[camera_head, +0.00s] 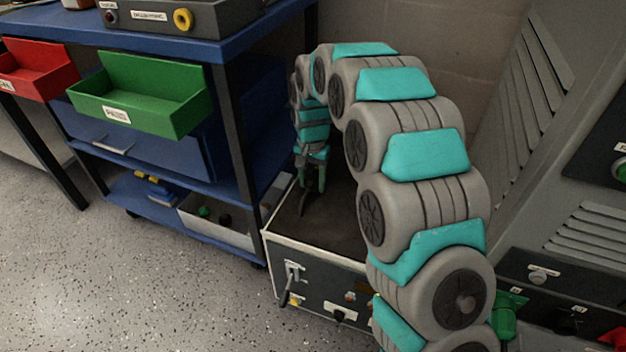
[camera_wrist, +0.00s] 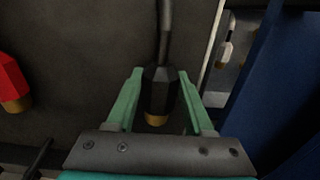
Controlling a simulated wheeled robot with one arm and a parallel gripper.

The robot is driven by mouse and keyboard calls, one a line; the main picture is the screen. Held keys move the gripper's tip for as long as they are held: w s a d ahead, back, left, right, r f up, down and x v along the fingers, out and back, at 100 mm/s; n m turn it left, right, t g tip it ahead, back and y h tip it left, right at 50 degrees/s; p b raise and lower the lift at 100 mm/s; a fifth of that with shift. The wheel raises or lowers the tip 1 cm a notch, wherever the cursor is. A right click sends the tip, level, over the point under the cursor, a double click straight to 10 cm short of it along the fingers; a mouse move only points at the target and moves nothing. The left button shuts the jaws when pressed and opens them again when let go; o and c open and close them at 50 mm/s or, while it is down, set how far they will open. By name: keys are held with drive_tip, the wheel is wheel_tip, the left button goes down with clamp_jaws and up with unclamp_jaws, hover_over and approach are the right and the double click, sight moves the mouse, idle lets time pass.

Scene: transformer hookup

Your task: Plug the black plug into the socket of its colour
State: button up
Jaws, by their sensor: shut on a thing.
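The black plug (camera_wrist: 160,88) is between the green fingers of my gripper (camera_wrist: 158,75) in the wrist view. Its brass tip points toward the bottom of the picture and its cable runs to the top. In the head view my gripper (camera_head: 312,180) hangs over the dark top of a white-edged box (camera_head: 340,226), with a dark, thin shape below the fingers. I cannot tell whether the plug touches the box. A dark fitting (camera_head: 570,318) shows on the right cabinet's lower panel, but I cannot tell whether it is the black socket.
A red plug (camera_wrist: 12,85) with a brass end lies left in the wrist view. A blue shelf cart (camera_head: 234,130) stands left of the box, with red (camera_head: 40,72) and green (camera_head: 140,100) bins. A green fitting (camera_head: 504,315) is on the right cabinet (camera_head: 590,235). The floor in front is clear.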

sight(312, 178)
drive_tip(key=shift+r+p, duration=0.6)
drive_tip(key=shift+r, duration=2.45)
